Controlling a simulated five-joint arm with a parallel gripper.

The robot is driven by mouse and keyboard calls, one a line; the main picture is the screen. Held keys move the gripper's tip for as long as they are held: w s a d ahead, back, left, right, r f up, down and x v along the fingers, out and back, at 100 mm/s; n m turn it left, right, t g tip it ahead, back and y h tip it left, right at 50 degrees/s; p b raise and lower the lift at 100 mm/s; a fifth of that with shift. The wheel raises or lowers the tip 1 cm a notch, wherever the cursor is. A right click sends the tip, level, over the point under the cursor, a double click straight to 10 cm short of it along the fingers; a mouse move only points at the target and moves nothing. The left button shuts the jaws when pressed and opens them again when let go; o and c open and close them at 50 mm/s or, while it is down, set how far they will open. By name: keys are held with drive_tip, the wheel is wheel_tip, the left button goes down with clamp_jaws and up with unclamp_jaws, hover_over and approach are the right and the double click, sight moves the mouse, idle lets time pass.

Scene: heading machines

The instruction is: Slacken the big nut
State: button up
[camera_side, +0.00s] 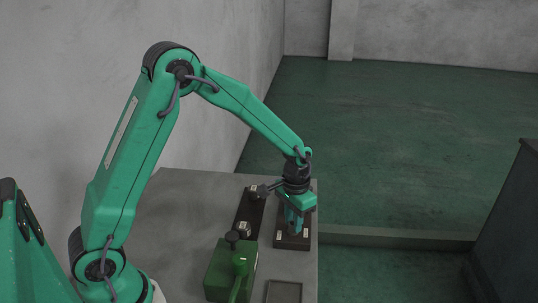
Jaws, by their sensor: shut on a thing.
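My gripper (294,222) points down over a dark brown block (291,242) near the right edge of the grey table. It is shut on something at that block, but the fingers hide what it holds. I cannot make out the big nut itself; it may be behind the fingers. A small pale label shows on the block beside the fingers.
A dark strip (247,214) with small knobs lies left of my gripper. A green machine (224,268) with a green handle stands in front. A dark tray (284,292) lies at the table's front right. The grey table (180,215) is clear at left.

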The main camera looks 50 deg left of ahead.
drive_tip(key=n, duration=0.4)
drive_tip(key=shift+r+n, duration=0.1)
drive_tip(key=shift+n, duration=0.2)
drive_tip(key=n, duration=0.5)
idle(0.4)
drive_tip(key=o, duration=1)
wheel_tip(320, 180, up, 7)
drive_tip(key=shift+r, duration=0.4)
drive_tip(key=shift+r, duration=0.1)
